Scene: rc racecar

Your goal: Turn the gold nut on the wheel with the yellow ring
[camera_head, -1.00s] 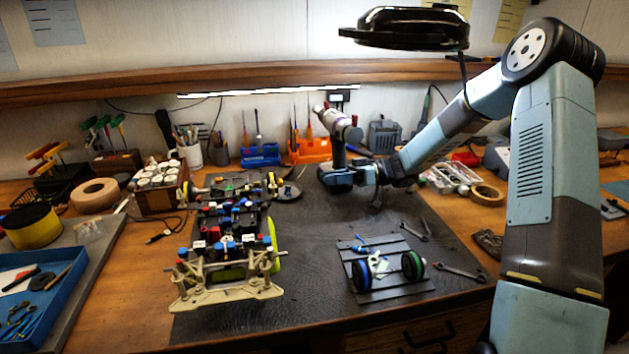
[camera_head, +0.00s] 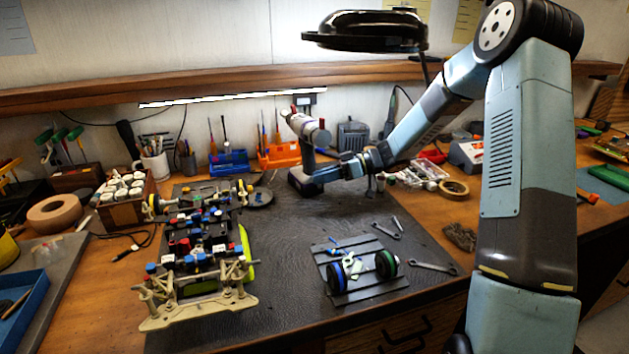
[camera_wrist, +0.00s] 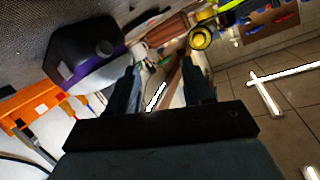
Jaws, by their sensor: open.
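A stripped racecar chassis (camera_head: 190,290) stands on the dark mat at the left in the head view. A small yellow-ringed wheel (camera_head: 149,206) seems to sit at its far left corner, and a ring with a dark middle (camera_wrist: 200,38) shows at the top of the wrist view. I cannot make out the gold nut. My gripper (camera_wrist: 165,88) is open, with nothing between its two dark fingers. It is at the back of the mat, well apart from the chassis, close beside a purple and black power tool (camera_wrist: 85,50). In the head view the fingertips are hard to pick out.
The power tool (camera_head: 304,140) stands upright by my wrist. A slatted board (camera_head: 378,292) with blue- and green-ringed wheels lies at the mat's right, near several wrenches. Orange (camera_head: 280,157) and blue holders stand behind. A black lamp (camera_head: 365,30) hangs above. The mat's middle is clear.

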